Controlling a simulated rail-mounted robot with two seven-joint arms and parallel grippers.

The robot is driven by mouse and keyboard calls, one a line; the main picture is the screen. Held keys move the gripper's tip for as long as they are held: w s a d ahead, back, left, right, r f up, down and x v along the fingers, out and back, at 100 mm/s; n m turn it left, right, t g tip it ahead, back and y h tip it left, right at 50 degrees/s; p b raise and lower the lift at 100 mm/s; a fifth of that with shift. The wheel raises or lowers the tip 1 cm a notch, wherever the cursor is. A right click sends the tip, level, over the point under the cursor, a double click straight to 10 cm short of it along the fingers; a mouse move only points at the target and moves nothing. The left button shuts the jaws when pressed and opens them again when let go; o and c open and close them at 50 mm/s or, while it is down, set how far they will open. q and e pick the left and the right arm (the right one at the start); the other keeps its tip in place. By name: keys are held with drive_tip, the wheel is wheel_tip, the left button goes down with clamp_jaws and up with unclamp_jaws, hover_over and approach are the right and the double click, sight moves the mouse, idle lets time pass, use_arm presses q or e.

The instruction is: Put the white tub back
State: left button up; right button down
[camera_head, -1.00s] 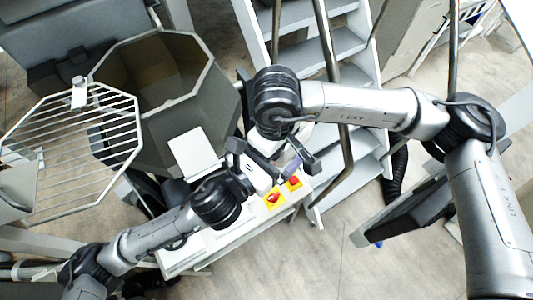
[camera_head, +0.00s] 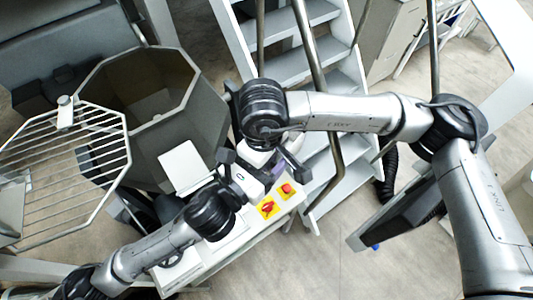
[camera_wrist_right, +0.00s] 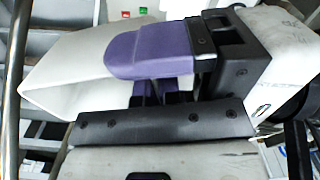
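The white tub (camera_wrist_right: 65,82) shows in the right wrist view as an open, tapered white container lying on its side to the left of the grippers. In the head view it is mostly hidden where the two wrists meet. My left gripper (camera_head: 273,173) reaches in from the lower left; in the right wrist view its broad purple finger (camera_wrist_right: 150,50) lies over the tub's near end, apparently gripping it. My right gripper (camera_head: 264,157) comes from above and is close beside it. In the right wrist view its small purple fingertips are partly hidden behind a black bar, so their grip is unclear.
A control panel with a red knob (camera_head: 267,207) and red button (camera_head: 287,189) sits just below the grippers. A grey octagonal bowl (camera_head: 190,125) and wire guard (camera_head: 70,170) stand left. Metal stairs (camera_head: 310,55) and handrails (camera_head: 320,90) stand close behind and right.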

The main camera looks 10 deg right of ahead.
drive_tip(key=c, duration=1.2)
unclamp_jaws()
drive_tip(key=shift+w+r, duration=0.1)
drive_tip(key=shift+w, duration=0.1)
drive_tip(key=shift+r, duration=0.1)
